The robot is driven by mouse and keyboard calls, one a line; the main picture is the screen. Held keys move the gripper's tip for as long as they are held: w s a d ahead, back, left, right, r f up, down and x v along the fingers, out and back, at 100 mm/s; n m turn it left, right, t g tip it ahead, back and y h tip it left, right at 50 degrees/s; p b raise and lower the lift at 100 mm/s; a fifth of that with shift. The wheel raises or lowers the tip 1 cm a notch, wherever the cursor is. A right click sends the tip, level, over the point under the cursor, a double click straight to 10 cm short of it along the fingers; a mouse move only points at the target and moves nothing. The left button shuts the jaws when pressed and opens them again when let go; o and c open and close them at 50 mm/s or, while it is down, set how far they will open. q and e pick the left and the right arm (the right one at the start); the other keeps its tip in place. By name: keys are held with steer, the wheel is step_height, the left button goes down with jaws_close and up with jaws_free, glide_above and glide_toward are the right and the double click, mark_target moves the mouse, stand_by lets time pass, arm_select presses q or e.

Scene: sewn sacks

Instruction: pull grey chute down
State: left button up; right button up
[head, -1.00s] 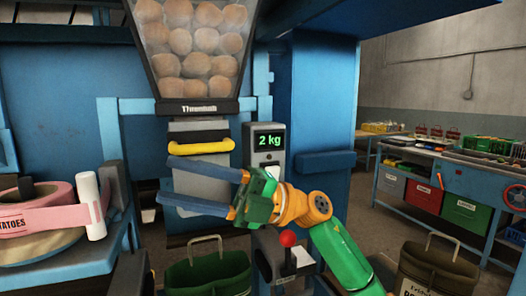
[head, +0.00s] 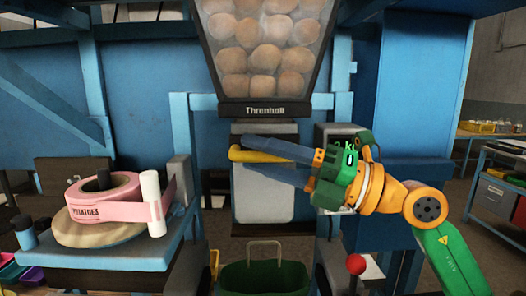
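The grey chute (head: 264,200) is a flat panel below the potato hopper, with a yellow bar handle (head: 250,156) across its upper part. My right gripper (head: 240,152) reaches in from the right at the handle. Its long blue fingers point left, and the yellow bar shows between them. My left gripper is out of view.
The potato-filled hopper (head: 268,109) stands above the chute. A weight display (head: 341,142) is partly behind my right gripper. A red-knobbed lever (head: 356,264) stands lower right. A pink tape roll (head: 104,190) is on the left table.

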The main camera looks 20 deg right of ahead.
steer(key=shift+s+a, duration=0.1)
jaws_close()
steer(key=shift+r, duration=0.1)
stand_by(1.0)
